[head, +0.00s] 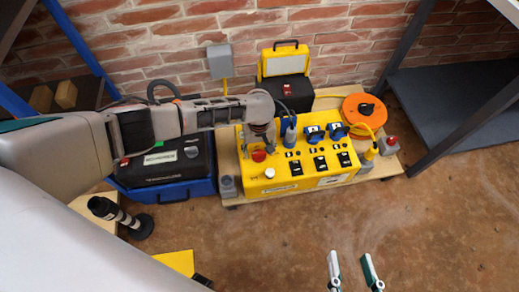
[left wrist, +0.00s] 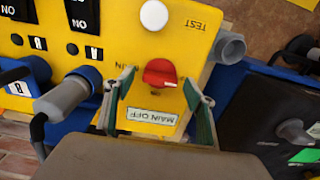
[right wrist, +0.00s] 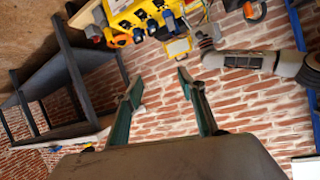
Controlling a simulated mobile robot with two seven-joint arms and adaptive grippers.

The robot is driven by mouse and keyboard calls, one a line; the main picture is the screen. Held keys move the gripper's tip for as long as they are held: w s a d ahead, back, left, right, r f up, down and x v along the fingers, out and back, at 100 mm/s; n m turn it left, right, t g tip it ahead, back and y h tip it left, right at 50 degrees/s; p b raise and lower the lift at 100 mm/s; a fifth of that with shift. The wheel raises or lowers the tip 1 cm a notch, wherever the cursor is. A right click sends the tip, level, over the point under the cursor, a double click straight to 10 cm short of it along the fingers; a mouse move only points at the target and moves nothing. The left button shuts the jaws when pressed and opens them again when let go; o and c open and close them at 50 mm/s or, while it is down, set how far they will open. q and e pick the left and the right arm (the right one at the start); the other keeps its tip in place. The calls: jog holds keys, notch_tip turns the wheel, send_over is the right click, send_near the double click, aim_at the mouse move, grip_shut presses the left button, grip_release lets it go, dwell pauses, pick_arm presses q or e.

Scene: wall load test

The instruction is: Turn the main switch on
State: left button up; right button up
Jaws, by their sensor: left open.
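The main switch (left wrist: 160,73) is a red knob on the yellow panel box (head: 310,180). Below it in the left wrist view is a label (left wrist: 152,117) reading MAIN OFF, upside down. The red knob (head: 259,155) also shows in the head view, near the box's left end. My left gripper (left wrist: 158,86) is open, with one finger on each side of the knob; I cannot tell whether they touch it. In the head view its hand hangs above the box's left end. My right gripper (head: 350,257) is open and empty over the bare floor.
A white TEST button (left wrist: 154,15) sits beside the switch. Blue plugs (head: 314,134) and black switches (head: 320,163) cover the panel. A black case (head: 172,160) stands left, an orange cable reel (head: 364,110) right.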

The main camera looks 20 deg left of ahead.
pick_arm(q)
jog(key=c, duration=1.1)
jog(key=shift+c, duration=0.2)
